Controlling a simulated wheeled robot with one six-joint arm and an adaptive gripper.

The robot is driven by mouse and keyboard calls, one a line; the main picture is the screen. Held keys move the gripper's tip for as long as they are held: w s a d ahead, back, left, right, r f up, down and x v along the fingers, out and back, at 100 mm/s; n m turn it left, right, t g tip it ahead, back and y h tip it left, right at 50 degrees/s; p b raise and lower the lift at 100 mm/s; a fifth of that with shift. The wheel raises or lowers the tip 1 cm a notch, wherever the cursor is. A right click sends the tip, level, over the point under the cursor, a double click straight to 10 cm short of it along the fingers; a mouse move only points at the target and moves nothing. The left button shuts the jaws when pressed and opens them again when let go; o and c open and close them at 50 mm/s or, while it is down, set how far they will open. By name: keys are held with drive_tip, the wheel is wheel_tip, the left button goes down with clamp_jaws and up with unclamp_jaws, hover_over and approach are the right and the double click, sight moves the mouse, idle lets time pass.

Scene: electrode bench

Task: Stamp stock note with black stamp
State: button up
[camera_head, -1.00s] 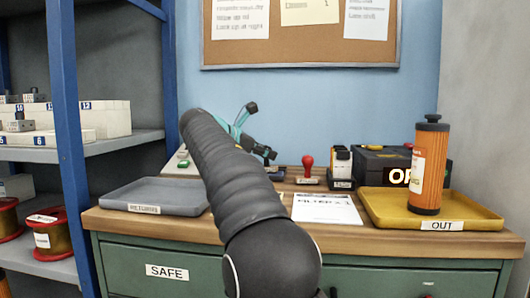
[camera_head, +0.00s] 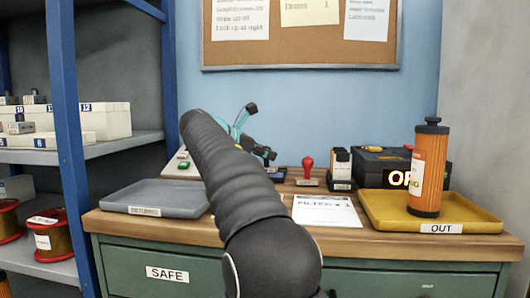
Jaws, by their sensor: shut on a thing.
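My gripper (camera_head: 261,150) shows small behind my arm, above the back of the bench. It is shut on a small dark thing that looks like the black stamp; my arm and the gripper hide most of it. The white stock note (camera_head: 327,212) lies flat on the bench, right of my arm, with a printed line reading like "FILTER x 1". The gripper is behind the note and to its left, apart from it. A stamp with a red handle (camera_head: 308,164) stands upright on the bench behind the note.
A grey tray (camera_head: 155,211) is at the left and a yellow OUT tray (camera_head: 385,217) at the right, with an orange canister (camera_head: 427,170) standing in it. A small black-and-white holder (camera_head: 341,170) and a dark box (camera_head: 375,166) stand at the back.

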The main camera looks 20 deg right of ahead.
drive_tip(key=shift+r+p, duration=2.15)
drive_tip(key=shift+p, duration=0.15)
drive_tip(key=shift+r, duration=1.05)
drive_tip(key=shift+s+d, duration=0.1)
drive_tip(key=shift+s, duration=0.05)
